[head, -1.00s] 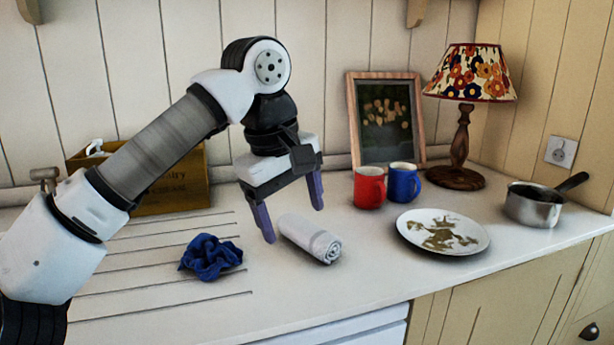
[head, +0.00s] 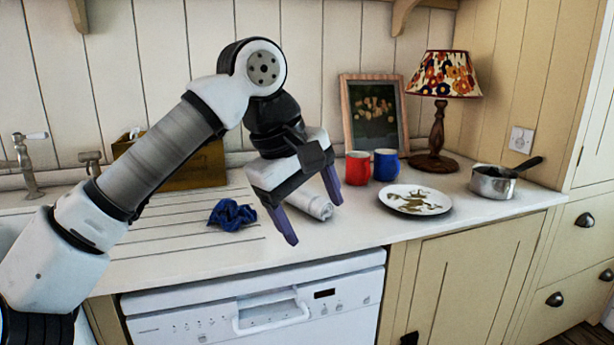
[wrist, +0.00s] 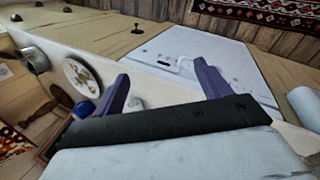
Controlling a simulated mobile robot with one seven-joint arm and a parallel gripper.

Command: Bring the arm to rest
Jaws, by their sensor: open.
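My gripper (head: 312,213) is open and empty, with its two purple fingers spread apart. In the wrist view the gripper (wrist: 162,88) points toward the white dishwasher front (wrist: 195,62) and the floor. My arm is bent, reaching in from the left over the drainer side of the counter.
On the counter (head: 350,225) are a crumpled blue cloth (head: 232,215), a red mug (head: 358,168), a blue mug (head: 386,165), a patterned plate (head: 415,199), a saucepan (head: 493,182), a lamp (head: 437,130) and a picture frame (head: 374,115). A wooden box (head: 190,165) stands behind my arm.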

